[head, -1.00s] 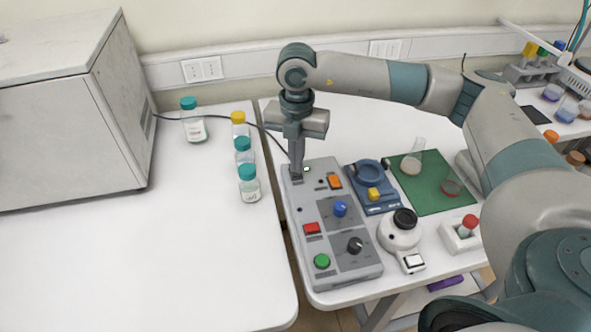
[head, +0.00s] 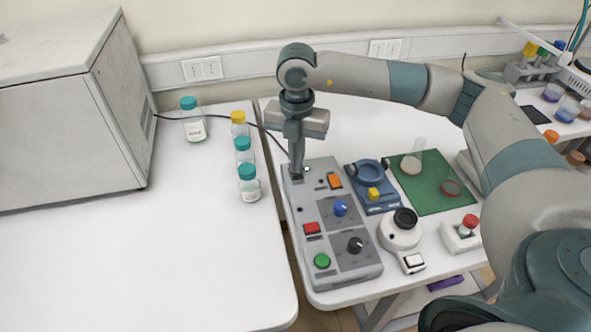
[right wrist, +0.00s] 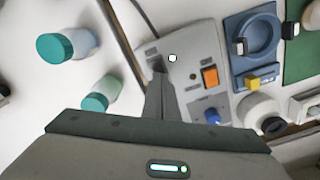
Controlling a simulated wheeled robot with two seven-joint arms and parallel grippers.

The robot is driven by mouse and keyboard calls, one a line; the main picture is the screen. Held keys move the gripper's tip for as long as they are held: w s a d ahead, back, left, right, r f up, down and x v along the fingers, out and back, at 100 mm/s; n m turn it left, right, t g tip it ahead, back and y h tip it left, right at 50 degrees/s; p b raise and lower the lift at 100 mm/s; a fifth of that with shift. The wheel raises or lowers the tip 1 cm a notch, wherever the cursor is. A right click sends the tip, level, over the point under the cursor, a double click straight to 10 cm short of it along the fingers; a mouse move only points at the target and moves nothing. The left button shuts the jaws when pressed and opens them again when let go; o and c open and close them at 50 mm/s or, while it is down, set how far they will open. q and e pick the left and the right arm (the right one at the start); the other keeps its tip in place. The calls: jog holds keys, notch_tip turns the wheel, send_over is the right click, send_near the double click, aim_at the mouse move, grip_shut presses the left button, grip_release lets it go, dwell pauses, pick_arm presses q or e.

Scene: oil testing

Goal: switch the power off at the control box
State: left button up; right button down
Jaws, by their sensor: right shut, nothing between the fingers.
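The grey control box (head: 333,268) lies on the right-hand table. It carries an orange switch (head: 334,181), a blue knob (head: 340,208), a red button (head: 312,228), a black knob (head: 355,245) and a green button (head: 322,261). My right gripper (head: 297,174) is shut and empty, pointing down at the box's far left corner. In the right wrist view its fingertips (right wrist: 158,76) are at a dark recessed spot, mostly covering it; I cannot tell a switch position there. A small whitish lamp (right wrist: 172,58) is beside them. My left gripper is not in view.
A blue device (head: 372,190), a green mat (head: 432,200) with glassware and a white round instrument (head: 400,235) stand right of the box. Several capped bottles stand on the left table, including a yellow-capped one (head: 238,122). A large grey cabinet (head: 70,125) is at left.

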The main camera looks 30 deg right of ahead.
jog(key=shift+f+b, duration=0.45)
jog(key=shift+f, duration=0.15)
dwell(0.3)
jog(key=shift+s+d+f+b, duration=0.1)
jog(key=shift+d+f+b, duration=0.1)
jog(key=shift+f+b, duration=0.2)
jog(key=shift+r, duration=0.15)
jog(key=shift+r+p, duration=0.35)
jog(key=shift+r, duration=0.15)
jog(key=shift+a+r+p, duration=0.15)
jog(key=shift+r+p, duration=0.1)
jog(key=shift+r, duration=0.3)
jog(key=shift+a+r+p, duration=0.15)
jog(key=shift+r+p, duration=0.1)
jog(key=shift+r, duration=0.25)
jog(key=shift+d+r+p, duration=0.15)
jog(key=shift+r+p, duration=0.25)
jog(key=shift+r, duration=0.5)
jog(key=shift+r+p, duration=0.45)
jog(key=shift+r, duration=0.65)
